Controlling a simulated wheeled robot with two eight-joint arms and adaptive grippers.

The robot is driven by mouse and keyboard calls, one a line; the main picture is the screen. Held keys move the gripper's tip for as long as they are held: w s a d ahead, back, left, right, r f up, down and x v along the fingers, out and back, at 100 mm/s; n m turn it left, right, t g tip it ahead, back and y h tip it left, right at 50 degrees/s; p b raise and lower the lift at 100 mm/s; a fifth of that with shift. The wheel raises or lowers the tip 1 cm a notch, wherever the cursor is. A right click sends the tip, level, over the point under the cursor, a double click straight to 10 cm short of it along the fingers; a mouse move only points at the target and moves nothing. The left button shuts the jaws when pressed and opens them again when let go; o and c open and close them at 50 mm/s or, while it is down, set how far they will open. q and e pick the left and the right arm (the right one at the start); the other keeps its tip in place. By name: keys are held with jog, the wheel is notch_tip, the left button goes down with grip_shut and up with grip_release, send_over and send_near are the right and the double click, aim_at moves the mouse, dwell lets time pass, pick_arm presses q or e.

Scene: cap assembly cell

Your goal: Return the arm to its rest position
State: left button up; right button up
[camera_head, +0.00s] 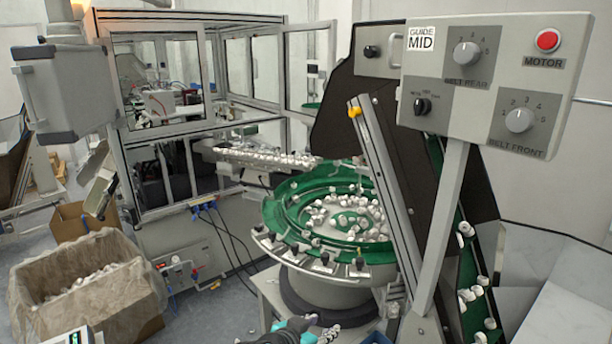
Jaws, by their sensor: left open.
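My left gripper (325,324) shows at the bottom edge of the view, low and just in front of the bowl feeder. Its fingers are apart and I see nothing between them. Only the end of this arm is in view, with dark and teal parts. My right gripper does not show.
The green bowl feeder (290,211) holds many white caps. A slanted metal rail (385,190) and the control panel (492,75) stand to the right. A green belt (467,270) carries caps. A lined cardboard box (120,310) stands at the lower left, with floor between.

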pick_arm(q)
jog(key=s+a+f+n+g+y, duration=0.1)
jog(key=s+a+f+n+y, duration=0.1)
jog(key=s+a, duration=0.6)
jog(key=s+a+f+n+g+y, duration=0.1)
jog(key=s+a+n+y, duration=0.3)
jog(key=s+a, duration=0.4)
jog(key=a+f, duration=0.1)
jog(key=a, duration=0.4)
jog(key=shift+s+f+g, duration=0.2)
jog(key=shift+s+g, duration=0.05)
jog(key=shift+g, duration=0.05)
